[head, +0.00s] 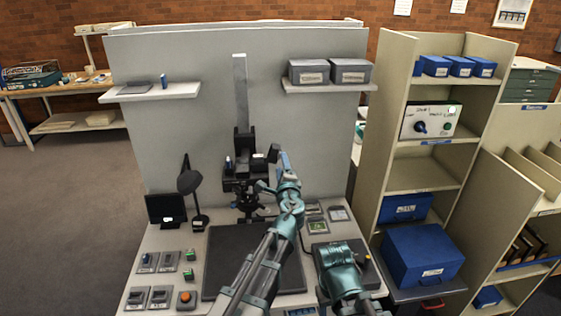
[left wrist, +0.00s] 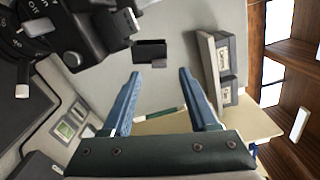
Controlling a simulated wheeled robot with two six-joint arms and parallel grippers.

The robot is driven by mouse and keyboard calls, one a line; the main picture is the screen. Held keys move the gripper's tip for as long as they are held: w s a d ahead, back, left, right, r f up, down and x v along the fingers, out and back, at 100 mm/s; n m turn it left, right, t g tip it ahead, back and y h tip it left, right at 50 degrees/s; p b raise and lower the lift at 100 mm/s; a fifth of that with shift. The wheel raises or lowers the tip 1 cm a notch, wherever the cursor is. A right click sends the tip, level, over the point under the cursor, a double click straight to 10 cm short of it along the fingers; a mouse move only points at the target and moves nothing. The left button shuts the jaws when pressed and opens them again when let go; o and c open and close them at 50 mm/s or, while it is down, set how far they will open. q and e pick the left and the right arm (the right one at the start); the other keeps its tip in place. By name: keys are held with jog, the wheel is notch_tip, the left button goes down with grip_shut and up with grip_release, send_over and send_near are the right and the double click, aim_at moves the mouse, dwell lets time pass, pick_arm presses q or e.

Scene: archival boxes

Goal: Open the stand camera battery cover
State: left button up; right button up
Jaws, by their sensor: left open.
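The black stand camera (head: 243,172) sits on a grey upright column in front of the grey panel. In the left wrist view its dials and black body (left wrist: 70,32) fill the upper left. A small black block with a grey tab (left wrist: 150,50) shows ahead, between the fingertip lines; I cannot tell whether it is the battery cover. My left gripper (head: 282,155) is just right of the camera. Its two blue fingers (left wrist: 160,74) are wide apart with nothing between them. My right arm is folded at the lower right, and its gripper does not show.
A black mat (head: 228,250) lies on the bench below. A desk lamp (head: 190,183) and small monitor (head: 165,208) stand left. Grey boxes (head: 308,72) sit on the right wall shelf. A tall shelf with blue boxes (head: 423,250) stands right.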

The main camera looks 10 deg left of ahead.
pick_arm(q)
jog(key=v, duration=1)
jog(key=s+a+f+n+g+y, duration=0.2)
jog(key=s+a+f+n+g, duration=0.2)
jog(key=s+f+n+g, duration=0.55)
jog(key=s+d+f+n+g+h, duration=0.2)
jog(key=s+d+f+g+h, duration=0.1)
jog(key=s+f, duration=0.3)
jog(key=s+d+f+n+g+h, duration=0.2)
jog(key=s+d+f+g, duration=0.3)
jog(key=s, duration=0.4)
jog(key=shift+d+f+h, duration=0.15)
jog(key=shift+f+h, duration=0.25)
jog(key=shift+f, duration=0.25)
jog(key=shift+n, duration=0.25)
